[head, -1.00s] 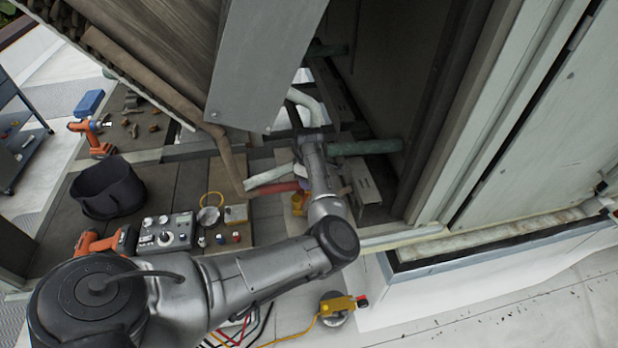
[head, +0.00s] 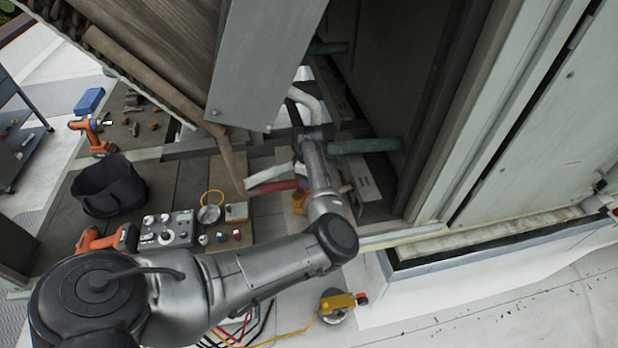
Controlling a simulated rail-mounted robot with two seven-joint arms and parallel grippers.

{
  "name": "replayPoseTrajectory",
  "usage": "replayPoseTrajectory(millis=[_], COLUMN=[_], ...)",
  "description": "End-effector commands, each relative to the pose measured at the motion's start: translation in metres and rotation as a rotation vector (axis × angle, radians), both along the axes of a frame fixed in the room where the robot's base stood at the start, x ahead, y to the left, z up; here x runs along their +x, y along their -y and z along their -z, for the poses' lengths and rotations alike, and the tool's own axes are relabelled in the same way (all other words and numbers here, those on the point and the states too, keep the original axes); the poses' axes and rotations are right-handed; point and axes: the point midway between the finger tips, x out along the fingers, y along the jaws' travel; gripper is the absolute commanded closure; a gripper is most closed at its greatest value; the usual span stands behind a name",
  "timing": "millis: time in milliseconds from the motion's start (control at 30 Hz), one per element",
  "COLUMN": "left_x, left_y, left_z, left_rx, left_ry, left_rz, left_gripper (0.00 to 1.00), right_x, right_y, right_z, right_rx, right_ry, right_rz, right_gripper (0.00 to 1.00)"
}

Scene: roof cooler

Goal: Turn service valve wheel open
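One of my arms comes in from the lower left and reaches up into the open bay of the cooler cabinet (head: 422,110). The end of this arm is beside the pale and green pipes, and its gripper fingers are hidden behind the arm and panel. I cannot make out the valve wheel; it may be hidden there. A green pipe (head: 365,146) runs to the right of the arm's end, and a white bent pipe (head: 305,104) is just above it. A red pipe or handle (head: 275,186) lies to its left. My other gripper is not in view.
A grey panel (head: 265,60) hangs over the bay's left side. On the deck at left are a black bucket (head: 108,188), an orange drill (head: 97,135), a control box (head: 168,229) and a blue box (head: 89,101). A yellow device (head: 340,302) lies below the arm.

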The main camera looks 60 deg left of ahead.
Motion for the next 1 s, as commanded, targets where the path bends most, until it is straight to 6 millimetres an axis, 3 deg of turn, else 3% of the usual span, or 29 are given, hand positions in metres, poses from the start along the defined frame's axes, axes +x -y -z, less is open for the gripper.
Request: replayPoseTrajectory(millis=[233,367,800,1000], left_x=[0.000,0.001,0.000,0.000], left_y=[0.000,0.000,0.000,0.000], left_z=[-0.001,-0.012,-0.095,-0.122], left_rx=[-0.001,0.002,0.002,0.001], left_ry=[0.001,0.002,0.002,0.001], left_rz=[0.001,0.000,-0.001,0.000], left_gripper=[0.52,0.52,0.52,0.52], right_x=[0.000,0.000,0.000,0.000], right_y=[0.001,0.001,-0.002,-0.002], right_z=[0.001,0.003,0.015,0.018], right_rx=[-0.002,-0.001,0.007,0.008], right_ry=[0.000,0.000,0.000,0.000], right_rz=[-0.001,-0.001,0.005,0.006], right_gripper=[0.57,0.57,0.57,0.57])
